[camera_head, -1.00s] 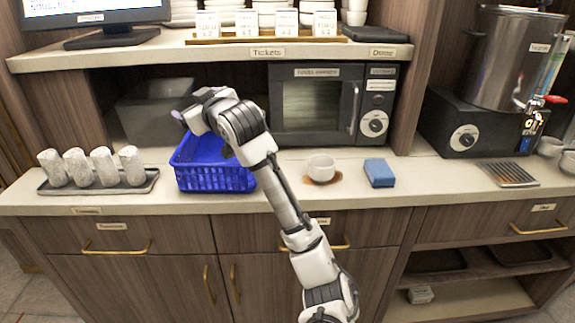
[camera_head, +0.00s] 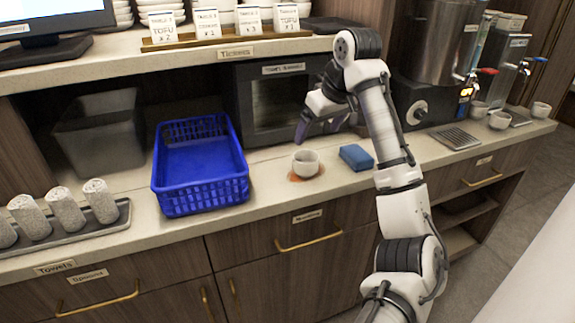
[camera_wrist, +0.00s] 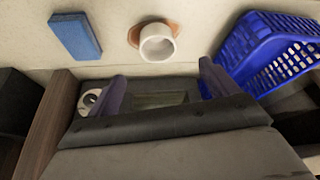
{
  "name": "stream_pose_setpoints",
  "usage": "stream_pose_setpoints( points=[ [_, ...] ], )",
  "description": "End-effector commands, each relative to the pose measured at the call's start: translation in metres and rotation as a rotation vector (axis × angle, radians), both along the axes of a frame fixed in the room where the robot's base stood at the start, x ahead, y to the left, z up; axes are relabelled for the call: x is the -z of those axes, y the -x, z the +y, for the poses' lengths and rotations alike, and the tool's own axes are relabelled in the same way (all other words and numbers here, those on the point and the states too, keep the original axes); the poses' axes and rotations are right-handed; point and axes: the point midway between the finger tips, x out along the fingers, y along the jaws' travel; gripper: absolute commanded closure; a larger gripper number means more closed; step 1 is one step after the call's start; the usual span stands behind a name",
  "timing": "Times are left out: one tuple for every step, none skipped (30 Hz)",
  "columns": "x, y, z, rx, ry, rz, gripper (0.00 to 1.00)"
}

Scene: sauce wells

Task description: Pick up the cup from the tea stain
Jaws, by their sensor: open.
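A small white cup (camera_head: 305,162) stands upright on a brown tea stain (camera_head: 292,177) on the counter. The stain shows around the cup's base. In the wrist view the cup (camera_wrist: 157,43) is seen from above, beyond and between my fingertips, with the stain (camera_wrist: 136,32) beside it. My gripper (camera_head: 320,132) is open and empty, in front of the microwave and above the counter, apart from the cup. Its two dark purple fingers also show in the wrist view (camera_wrist: 162,76).
A blue sponge (camera_head: 356,157) lies just right of the cup. A blue basket (camera_head: 200,194) stands to its left. The microwave (camera_head: 262,105) is behind, under a shelf (camera_head: 180,53). A tray (camera_head: 100,230) of rolled towels is at far left, and a drip grate (camera_head: 455,138) at right.

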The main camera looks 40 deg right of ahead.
Motion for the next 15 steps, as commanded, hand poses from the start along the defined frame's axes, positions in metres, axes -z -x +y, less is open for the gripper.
stream_pose_setpoints(
  points=[
    [0.004, 0.001, -0.002, 0.003, -0.004, 0.006, 0.14],
    [0.007, 0.001, -0.002, 0.003, -0.006, 0.007, 0.14],
    [0.013, -0.002, -0.001, 0.001, -0.008, 0.007, 0.14],
    [0.018, -0.004, -0.001, 0.001, -0.009, 0.007, 0.14],
    [0.023, -0.007, 0.000, -0.001, -0.009, 0.006, 0.14],
    [0.032, -0.010, 0.000, -0.001, -0.009, 0.007, 0.14],
    [0.036, -0.012, 0.000, 0.000, -0.008, 0.006, 0.14],
    [0.042, -0.015, -0.001, 0.000, -0.008, 0.006, 0.14],
    [0.049, -0.018, 0.000, 0.000, -0.008, 0.005, 0.14],
    [0.055, -0.020, 0.000, 0.000, -0.007, 0.006, 0.14],
    [0.059, -0.022, -0.001, 0.002, -0.006, 0.007, 0.14],
    [0.063, -0.024, -0.001, 0.003, -0.004, 0.006, 0.14],
    [0.067, -0.025, -0.001, 0.003, -0.004, 0.006, 0.14],
    [0.070, -0.027, -0.001, 0.003, -0.004, 0.006, 0.14],
    [0.074, -0.028, -0.001, 0.003, -0.004, 0.005, 0.14]
  ],
)
